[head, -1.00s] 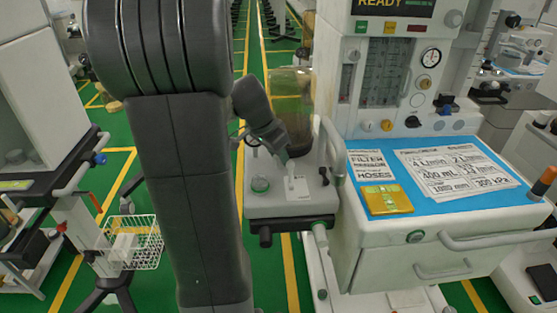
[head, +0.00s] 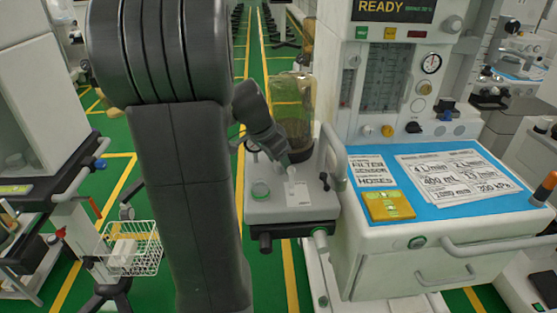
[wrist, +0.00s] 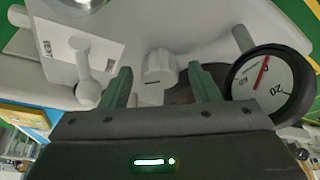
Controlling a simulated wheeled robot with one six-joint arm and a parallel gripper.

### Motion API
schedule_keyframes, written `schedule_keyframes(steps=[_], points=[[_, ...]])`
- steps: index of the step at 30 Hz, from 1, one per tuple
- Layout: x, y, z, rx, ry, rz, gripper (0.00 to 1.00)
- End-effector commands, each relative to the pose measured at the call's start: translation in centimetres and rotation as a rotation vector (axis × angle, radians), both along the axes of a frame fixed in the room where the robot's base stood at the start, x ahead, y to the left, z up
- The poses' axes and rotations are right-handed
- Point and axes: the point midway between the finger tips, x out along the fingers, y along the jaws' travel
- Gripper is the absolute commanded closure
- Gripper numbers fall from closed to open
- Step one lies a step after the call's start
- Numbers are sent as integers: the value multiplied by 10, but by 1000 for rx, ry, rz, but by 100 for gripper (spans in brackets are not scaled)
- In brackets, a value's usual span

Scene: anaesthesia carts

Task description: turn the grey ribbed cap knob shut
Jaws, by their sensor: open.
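The grey ribbed cap knob (wrist: 158,68) shows at the centre of the wrist view, on a pale grey body. My gripper (wrist: 162,84) is open, with one green finger on each side of the knob. Gaps show between the knob and both fingers, so it is not gripped. In the head view my arm reaches to the grey absorber unit (head: 306,212) on the cart's left side. The fingers and the knob cannot be made out there.
A round pressure gauge (wrist: 268,80) sits close beside the right finger. A ball-ended lever (wrist: 88,92) stands left of the left finger. In the head view a clear canister (head: 293,105) rises behind the unit, and a blue worktop (head: 440,212) with printed sheets lies to the right.

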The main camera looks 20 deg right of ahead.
Motion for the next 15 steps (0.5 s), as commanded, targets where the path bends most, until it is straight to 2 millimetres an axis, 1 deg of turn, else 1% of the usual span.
schedule_keyframes(steps=[4, 7, 11, 15], points=[[0, 1, 4, 0, -2, 1, 44], [0, 5, 15, -1, -6, 1, 44], [-2, 15, 40, -1, -7, 3, 44], [-5, 28, 71, -1, -6, 3, 44]])
